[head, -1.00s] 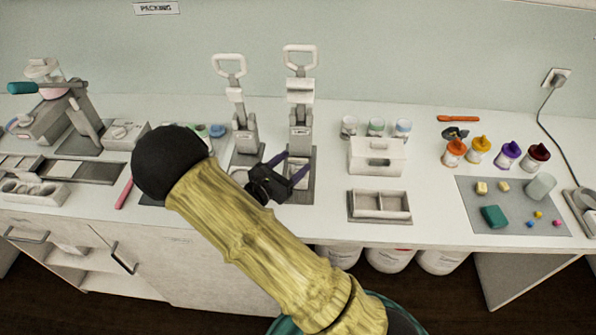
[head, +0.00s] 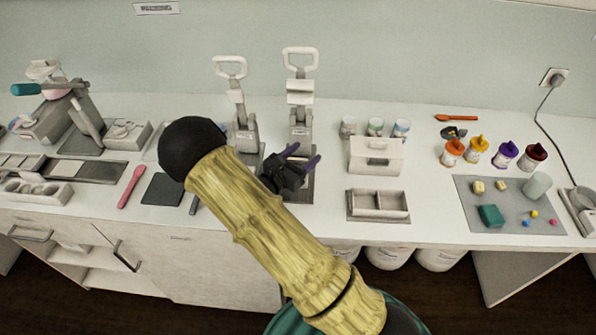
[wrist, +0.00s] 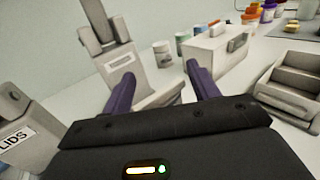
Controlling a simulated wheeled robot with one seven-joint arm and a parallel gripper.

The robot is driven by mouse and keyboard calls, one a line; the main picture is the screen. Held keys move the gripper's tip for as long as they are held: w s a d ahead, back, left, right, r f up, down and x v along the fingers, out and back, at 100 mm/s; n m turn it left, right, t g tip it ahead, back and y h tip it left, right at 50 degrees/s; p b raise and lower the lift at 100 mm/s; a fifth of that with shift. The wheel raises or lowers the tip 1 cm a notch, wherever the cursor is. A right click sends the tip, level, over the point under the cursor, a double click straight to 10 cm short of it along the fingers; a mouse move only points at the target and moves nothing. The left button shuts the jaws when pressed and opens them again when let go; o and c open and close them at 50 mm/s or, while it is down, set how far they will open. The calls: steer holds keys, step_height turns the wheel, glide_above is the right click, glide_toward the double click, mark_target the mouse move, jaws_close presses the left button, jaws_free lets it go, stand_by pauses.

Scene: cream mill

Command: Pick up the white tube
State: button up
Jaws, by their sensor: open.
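I cannot make out a clear white tube in either view; part of the counter behind my arm is hidden. My gripper (head: 303,156) is open and empty, with two purple fingers, in front of the right-hand press (head: 300,125) in the head view. In the wrist view the fingers (wrist: 160,74) are apart, pointing toward the base of that press (wrist: 120,62), with nothing between them.
A white box (head: 375,158) stands right of the press, with small jars (head: 348,126) behind it and a divided tray (head: 379,204) in front. Several coloured-lid bottles (head: 504,155) stand at the right. The left press (head: 245,133) is close to my arm.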

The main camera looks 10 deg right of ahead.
jaws_close()
steer(key=shift+r, duration=0.1)
step_height(320, 180, up, 10)
steer(key=b, duration=0.1)
stand_by(0.6)
stand_by(0.4)
